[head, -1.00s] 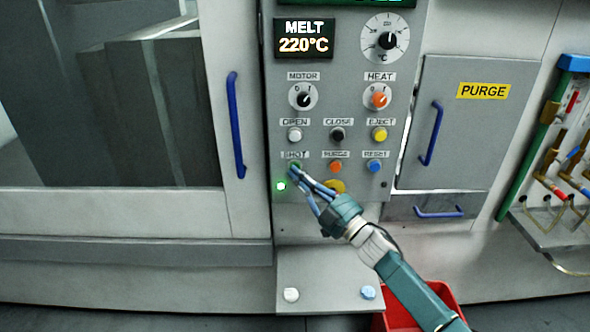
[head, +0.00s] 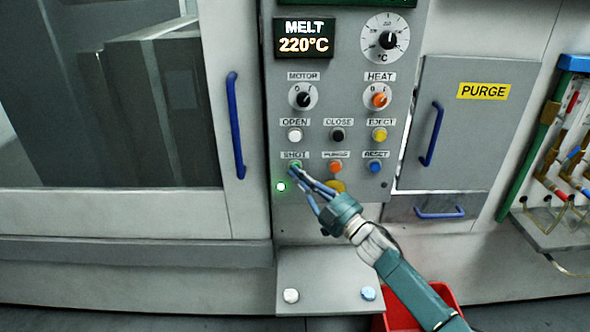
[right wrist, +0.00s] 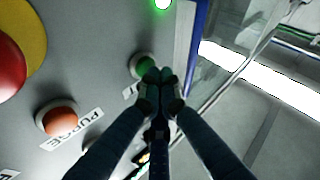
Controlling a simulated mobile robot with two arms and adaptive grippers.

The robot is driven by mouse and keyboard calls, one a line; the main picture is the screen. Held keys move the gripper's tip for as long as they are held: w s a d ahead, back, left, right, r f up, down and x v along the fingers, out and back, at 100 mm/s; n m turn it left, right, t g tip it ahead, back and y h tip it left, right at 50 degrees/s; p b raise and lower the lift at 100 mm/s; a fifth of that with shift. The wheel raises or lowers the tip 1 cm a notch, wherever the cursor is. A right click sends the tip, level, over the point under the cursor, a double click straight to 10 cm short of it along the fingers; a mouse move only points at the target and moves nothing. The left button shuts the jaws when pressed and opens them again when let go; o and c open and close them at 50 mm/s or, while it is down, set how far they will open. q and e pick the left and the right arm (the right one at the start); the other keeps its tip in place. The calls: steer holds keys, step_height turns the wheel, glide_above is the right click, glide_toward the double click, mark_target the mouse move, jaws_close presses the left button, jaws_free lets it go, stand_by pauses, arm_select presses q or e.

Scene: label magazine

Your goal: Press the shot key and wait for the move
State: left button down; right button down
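The green shot key (head: 294,167) sits under the SHOT label on the grey control panel (head: 355,215). My right gripper (head: 293,171) has its fingertips at the key's lower edge and partly covers it. In the right wrist view the green key (right wrist: 143,66) shows just beyond my right gripper (right wrist: 159,75), whose fingertips are together with nothing between them. I cannot tell whether the tips touch the key or whether it is pushed in. A green lamp (head: 281,187) below the key is lit. My left gripper is not in view.
The orange purge key (head: 335,167) and blue reset key (head: 375,167) are to the right. A red and yellow stop button (right wrist: 8,65) is close to my gripper. The display (head: 305,38) reads MELT 220°C. A red bin (head: 445,295) stands below.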

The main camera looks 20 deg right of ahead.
steer(key=shift+s+a+p, duration=0.25)
steer(key=shift+s+p, duration=0.15)
steer(key=shift+s, duration=0.4)
steer(key=s+p, duration=0.1)
steer(key=s, duration=0.1)
steer(key=s+a+p, duration=0.1)
steer(key=s, duration=0.1)
steer(key=shift+s+a+p, duration=0.15)
steer(key=shift+s+p, duration=0.2)
steer(key=shift+p, duration=0.05)
